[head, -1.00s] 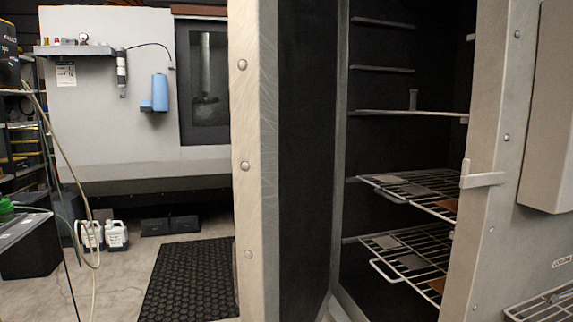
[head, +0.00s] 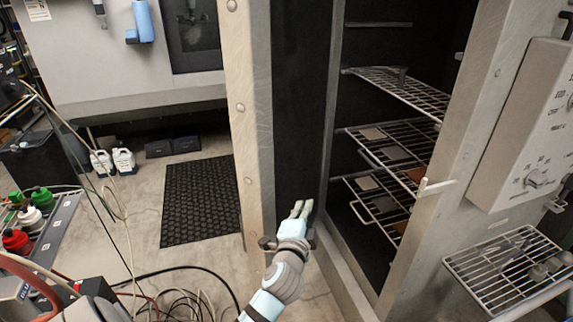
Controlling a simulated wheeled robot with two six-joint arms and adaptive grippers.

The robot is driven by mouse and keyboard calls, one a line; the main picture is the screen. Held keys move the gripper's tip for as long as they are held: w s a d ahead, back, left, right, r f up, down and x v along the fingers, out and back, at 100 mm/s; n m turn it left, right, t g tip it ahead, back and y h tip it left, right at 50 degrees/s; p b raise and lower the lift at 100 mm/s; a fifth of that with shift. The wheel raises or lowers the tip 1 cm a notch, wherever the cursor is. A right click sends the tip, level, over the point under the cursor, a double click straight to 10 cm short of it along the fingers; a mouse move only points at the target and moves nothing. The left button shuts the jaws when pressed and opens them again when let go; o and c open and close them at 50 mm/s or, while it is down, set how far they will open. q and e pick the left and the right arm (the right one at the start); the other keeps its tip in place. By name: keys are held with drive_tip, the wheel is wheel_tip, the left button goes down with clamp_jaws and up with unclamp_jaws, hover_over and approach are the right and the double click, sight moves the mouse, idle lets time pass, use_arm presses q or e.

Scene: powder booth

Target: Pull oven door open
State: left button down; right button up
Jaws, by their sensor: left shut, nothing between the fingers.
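The oven door (head: 241,130) stands open to the left of the oven cavity, its light edge facing me and its dark inner face (head: 297,110) toward the opening. The oven's front frame (head: 440,209) has a pale latch piece (head: 436,187) on it. My left gripper (head: 302,209) is shut and empty, in front of the lower part of the door's inner face. I cannot tell whether it touches the door. My right gripper is out of view.
Wire racks (head: 392,143) with flat pieces sit inside the oven. A wire shelf (head: 505,272) and control box (head: 535,125) are at right. Cables (head: 185,300) lie on the floor at lower left. A black mat (head: 201,200) lies behind the door.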

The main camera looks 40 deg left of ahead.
use_arm(q)
wheel_tip(320, 180, up, 4)
drive_tip(key=s+a+m+y+b, duration=0.1)
drive_tip(key=s+a+m+y, duration=0.1)
drive_tip(key=w+a+f, duration=0.1)
drive_tip(key=w+a, duration=0.6)
drive_tip(key=a, duration=0.2)
drive_tip(key=shift+w, duration=0.3)
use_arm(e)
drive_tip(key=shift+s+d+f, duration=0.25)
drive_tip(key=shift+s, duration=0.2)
